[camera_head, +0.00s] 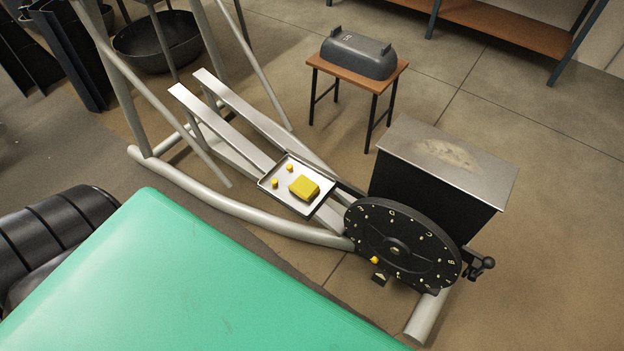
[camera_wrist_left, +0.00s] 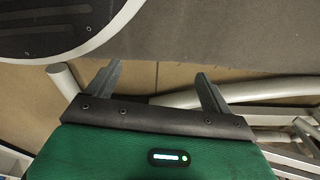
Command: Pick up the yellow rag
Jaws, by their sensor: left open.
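A folded yellow rag (camera_head: 304,187) lies in a shallow metal tray (camera_head: 268,183) on the elliptical machine in the head view. Two small yellow pieces, one (camera_head: 290,167) and another (camera_head: 275,184), lie beside it in the tray. My left gripper (camera_wrist_left: 159,72) shows in the left wrist view with its two fingers spread apart and nothing between them. It is over the floor with pale frame tubes close by. The rag does not show in that view. No gripper fingers show in the head view, and my right gripper is not seen.
The elliptical's pale tubes (camera_head: 240,220) run around the tray. A black dial wheel (camera_head: 397,250) and a metal-topped box (camera_head: 447,160) stand to its right. A small stool (camera_head: 322,67) holding a grey cover (camera_head: 357,55) is behind. Open floor (camera_head: 555,230) lies at the right.

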